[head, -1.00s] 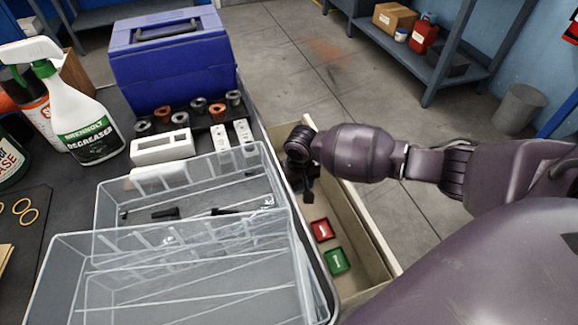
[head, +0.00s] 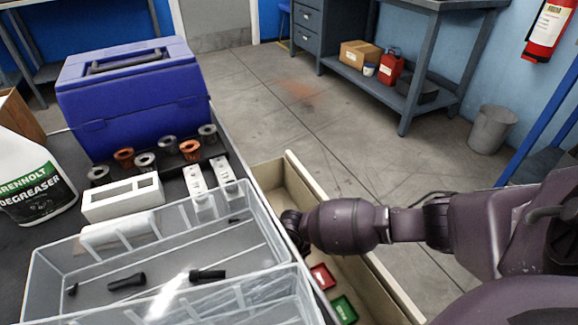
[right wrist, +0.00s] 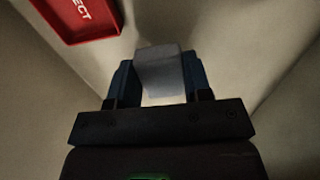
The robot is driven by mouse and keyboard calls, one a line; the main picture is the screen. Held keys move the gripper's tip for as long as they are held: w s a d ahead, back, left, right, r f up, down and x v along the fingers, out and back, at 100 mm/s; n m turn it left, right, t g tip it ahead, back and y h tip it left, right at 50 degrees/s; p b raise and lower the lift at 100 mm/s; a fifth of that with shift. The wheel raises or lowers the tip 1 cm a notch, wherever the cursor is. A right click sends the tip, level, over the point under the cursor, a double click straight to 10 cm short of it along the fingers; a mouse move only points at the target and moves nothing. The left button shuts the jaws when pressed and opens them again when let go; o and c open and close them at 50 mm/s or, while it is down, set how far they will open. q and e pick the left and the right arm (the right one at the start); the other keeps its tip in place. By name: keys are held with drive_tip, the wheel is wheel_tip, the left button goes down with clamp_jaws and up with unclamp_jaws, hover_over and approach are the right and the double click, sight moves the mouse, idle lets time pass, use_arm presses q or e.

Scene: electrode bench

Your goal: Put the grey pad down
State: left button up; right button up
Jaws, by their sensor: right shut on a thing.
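My right gripper (right wrist: 160,92) is shut on a pale grey pad (right wrist: 160,68), which sits between its two dark blue fingers in the right wrist view. The gripper is down in an open beige drawer (head: 380,272), near the red tray (right wrist: 78,18). In the head view my right arm reaches in from the right, and the fingers and pad are hidden behind the clear bin. I cannot tell whether the pad touches the drawer floor. My left gripper is not in view.
The red tray also shows in the head view (head: 322,277), with a green tray (head: 345,309) beside it in the drawer. Clear bins (head: 60,265), a white block (head: 122,197), several metal collars and a blue toolbox (head: 135,100) crowd the bench left of the drawer.

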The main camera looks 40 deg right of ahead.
drive_tip(key=shift+s+f, duration=0.25)
drive_tip(key=shift+f, duration=0.95)
drive_tip(key=shift+f+b, duration=0.2)
drive_tip(key=shift+b, duration=0.15)
drive_tip(key=shift+w+r, duration=0.1)
drive_tip(key=shift+w, duration=0.1)
drive_tip(key=o, duration=0.9)
